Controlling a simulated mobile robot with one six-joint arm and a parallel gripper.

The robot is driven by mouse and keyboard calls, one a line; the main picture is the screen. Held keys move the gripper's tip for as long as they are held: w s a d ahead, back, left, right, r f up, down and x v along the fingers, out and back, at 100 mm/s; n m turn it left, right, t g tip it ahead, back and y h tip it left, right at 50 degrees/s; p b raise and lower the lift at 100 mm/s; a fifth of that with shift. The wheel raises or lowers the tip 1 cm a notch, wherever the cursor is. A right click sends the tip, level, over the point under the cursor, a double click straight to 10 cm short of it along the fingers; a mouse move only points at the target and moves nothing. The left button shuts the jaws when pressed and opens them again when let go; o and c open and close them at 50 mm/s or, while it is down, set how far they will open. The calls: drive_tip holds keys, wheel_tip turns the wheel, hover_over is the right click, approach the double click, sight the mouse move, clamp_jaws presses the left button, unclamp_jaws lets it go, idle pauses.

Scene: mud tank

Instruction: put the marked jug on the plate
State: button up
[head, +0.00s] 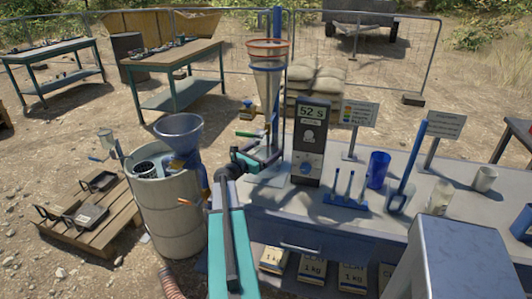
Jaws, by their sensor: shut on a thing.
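My gripper (262,158) is at the end of my teal arm, over the left end of the grey bench and low beside the tall funnel on its stand. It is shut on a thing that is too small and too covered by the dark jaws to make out. A grey plate (267,181) lies on the bench under the funnel, just below the gripper. A pale, see-through jug-like vessel (440,198) stands upright at the right of the bench. Its marks are too small to read. A blue vessel (378,170) stands left of it.
The tall funnel (268,75) hangs on a blue post above the gripper. A meter reading 52 (312,140) stands close to its right. A drum (172,215) with a funnel stands left.

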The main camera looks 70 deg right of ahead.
drive_tip(key=shift+f, duration=0.95)
drive_tip(key=o, duration=1.2)
drive_tip(key=shift+r, duration=0.15)
drive_tip(key=shift+r, duration=0.1)
drive_tip(key=shift+w+a, duration=0.2)
drive_tip(key=shift+a, duration=0.5)
drive_tip(key=b+v, duration=0.2)
drive_tip(key=v, duration=0.8)
drive_tip(key=shift+w+a, duration=0.2)
drive_tip(key=shift+a, duration=0.05)
drive_tip(key=shift+w, duration=0.1)
